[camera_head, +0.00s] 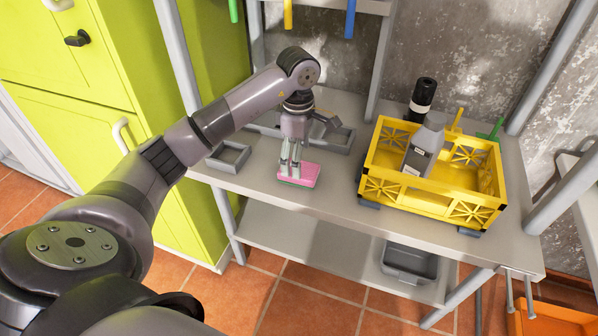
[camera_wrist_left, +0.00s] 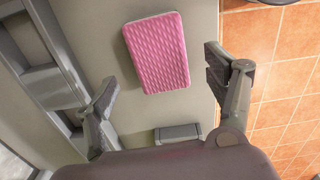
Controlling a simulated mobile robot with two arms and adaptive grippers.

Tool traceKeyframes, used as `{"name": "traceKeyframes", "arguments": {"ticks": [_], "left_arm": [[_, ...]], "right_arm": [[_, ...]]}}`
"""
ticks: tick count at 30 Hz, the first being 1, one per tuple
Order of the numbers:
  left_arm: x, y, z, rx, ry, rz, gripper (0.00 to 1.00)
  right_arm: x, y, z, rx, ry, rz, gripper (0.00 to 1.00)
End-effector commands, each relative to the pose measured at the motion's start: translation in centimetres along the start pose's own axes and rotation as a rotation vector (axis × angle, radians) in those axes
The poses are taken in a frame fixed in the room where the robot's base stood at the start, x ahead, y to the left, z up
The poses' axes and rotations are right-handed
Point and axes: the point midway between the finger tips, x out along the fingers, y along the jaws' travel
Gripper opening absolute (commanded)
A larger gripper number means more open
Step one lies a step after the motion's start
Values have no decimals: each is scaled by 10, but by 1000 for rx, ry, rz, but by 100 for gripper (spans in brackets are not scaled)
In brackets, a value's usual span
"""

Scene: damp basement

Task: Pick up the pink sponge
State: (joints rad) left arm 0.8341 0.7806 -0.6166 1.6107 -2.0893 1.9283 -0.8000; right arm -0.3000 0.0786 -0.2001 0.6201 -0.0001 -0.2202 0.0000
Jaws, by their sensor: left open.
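The pink sponge (camera_head: 306,174) lies flat on the grey shelf top near its front edge, with a green underside showing in the head view. In the left wrist view the sponge (camera_wrist_left: 157,52) shows its pink ridged face, between and beyond the two fingertips. My left gripper (camera_head: 290,166) points down just above the sponge's left end in the head view. In the left wrist view my left gripper (camera_wrist_left: 160,86) is open and empty, with one finger on each side of the sponge. Whether the fingertips touch the sponge cannot be told. My right gripper is not in view.
A yellow crate (camera_head: 412,198) stands to the right, with a grey bottle (camera_head: 424,145) in it. A black bottle (camera_head: 421,98) stands behind it. Grey trays (camera_head: 230,157) lie left of and behind the sponge. Bare shelf top (camera_head: 335,200) lies between sponge and crate.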

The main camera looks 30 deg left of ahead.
Motion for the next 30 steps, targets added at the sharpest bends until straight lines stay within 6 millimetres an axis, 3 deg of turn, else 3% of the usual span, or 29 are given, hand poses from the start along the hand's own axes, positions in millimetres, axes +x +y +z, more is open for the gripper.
{"name": "traceKeyframes", "arguments": {"ticks": [9,17,30], "left_arm": [[43,-1,2,0,-1,-2,78],[47,0,2,1,-1,1,78],[47,0,2,1,0,0,50]], "right_arm": [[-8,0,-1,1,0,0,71],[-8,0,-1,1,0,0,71],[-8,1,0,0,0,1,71]]}}
